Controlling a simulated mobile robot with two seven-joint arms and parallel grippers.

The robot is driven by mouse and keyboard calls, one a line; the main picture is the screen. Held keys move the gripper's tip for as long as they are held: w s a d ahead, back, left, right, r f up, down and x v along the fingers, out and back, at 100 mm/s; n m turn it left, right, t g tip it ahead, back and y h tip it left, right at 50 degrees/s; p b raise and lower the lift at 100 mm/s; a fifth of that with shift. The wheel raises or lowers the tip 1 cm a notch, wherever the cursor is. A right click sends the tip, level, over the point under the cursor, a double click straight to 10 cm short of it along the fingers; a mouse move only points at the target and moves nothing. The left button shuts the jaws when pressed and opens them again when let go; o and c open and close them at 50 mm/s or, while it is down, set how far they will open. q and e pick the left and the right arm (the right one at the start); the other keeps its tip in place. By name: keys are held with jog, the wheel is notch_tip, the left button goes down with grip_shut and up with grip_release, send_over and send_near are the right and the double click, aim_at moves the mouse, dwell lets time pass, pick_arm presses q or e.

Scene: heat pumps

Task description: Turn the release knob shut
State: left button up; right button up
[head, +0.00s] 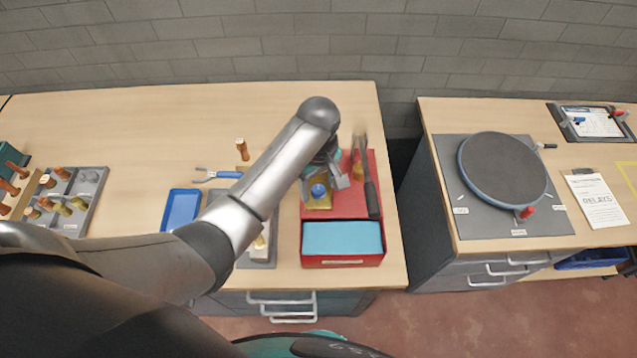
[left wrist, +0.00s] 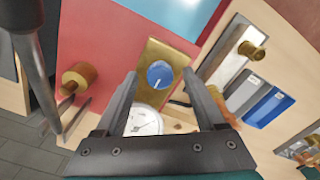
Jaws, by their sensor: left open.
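A round blue knob (head: 318,190) with a white pointer line sits on a brass block (head: 319,204) in the red case (head: 343,254). In the left wrist view the blue knob (left wrist: 160,74) faces me on the brass plate (left wrist: 153,50), just beyond and between the fingertips. The pointer line runs toward the lower left there. My left gripper (head: 341,177) is open and empty above the case, beside the knob; I see no contact. A white dial gauge (left wrist: 144,120) shows behind the fingers, partly hidden. My right gripper is not in view.
A dark-handled tool (head: 371,192) lies along the case's right side. A brass cylinder (left wrist: 78,80) stands on the red surface. A blue tray (head: 181,210) and blue-handled pliers (head: 222,175) lie left. A round turntable (head: 503,172) occupies the right bench. The bench's back left is clear.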

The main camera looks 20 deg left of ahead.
pick_arm(q)
jog(key=shift+c, duration=0.2)
grip_shut()
dwell(0.4)
